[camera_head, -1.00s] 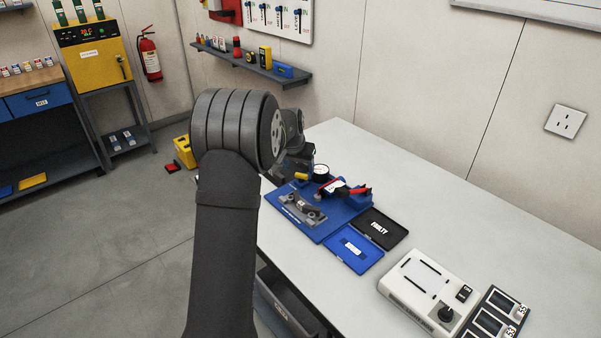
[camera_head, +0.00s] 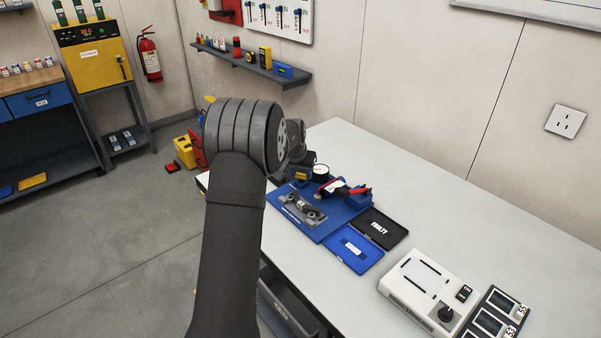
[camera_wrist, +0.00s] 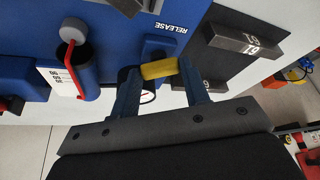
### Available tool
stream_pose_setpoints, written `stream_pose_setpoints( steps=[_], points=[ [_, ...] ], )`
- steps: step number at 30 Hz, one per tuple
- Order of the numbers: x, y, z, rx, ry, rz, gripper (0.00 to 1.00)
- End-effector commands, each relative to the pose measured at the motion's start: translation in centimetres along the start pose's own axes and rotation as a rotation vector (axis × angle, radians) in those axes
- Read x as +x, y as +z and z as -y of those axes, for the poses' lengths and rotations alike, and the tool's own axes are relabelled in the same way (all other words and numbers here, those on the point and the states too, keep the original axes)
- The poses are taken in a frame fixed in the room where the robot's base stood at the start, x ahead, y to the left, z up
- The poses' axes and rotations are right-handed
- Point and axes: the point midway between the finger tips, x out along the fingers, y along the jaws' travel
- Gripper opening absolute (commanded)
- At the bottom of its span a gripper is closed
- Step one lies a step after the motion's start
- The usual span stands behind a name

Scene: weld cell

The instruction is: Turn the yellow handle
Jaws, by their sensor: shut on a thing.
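The yellow handle (camera_wrist: 159,69) shows in the wrist view as a short bar lying between the two fingers of my gripper (camera_wrist: 160,80). The fingers are shut on it, one at each end. The handle is on a blue fixture (camera_wrist: 118,38) marked RELEASE. A white gauge face with a red needle (camera_wrist: 148,96) shows partly behind the handle. In the head view my arm hides much of the gripper, which is beside the gauge (camera_head: 320,170) at the back of the blue fixture plate.
A clamped metal part (camera_head: 303,207) sits on the fixture plate. A black FAULTY tray (camera_head: 381,228) and a blue tray (camera_head: 352,250) lie in front of it. A white device (camera_head: 425,285) stands farther right. The table behind these is clear.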

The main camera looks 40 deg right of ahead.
Motion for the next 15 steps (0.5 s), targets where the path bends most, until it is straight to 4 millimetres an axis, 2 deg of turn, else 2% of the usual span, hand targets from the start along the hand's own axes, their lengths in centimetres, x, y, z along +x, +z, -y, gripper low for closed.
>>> stream_pose_setpoints(
  steps=[8, 15],
  points=[
    [-0.01, 0.0, -0.12, -0.051, -0.022, 0.0, 0.19],
    [0.02, -0.05, -0.28, -0.196, -0.084, 0.0, 0.19]
  ],
)
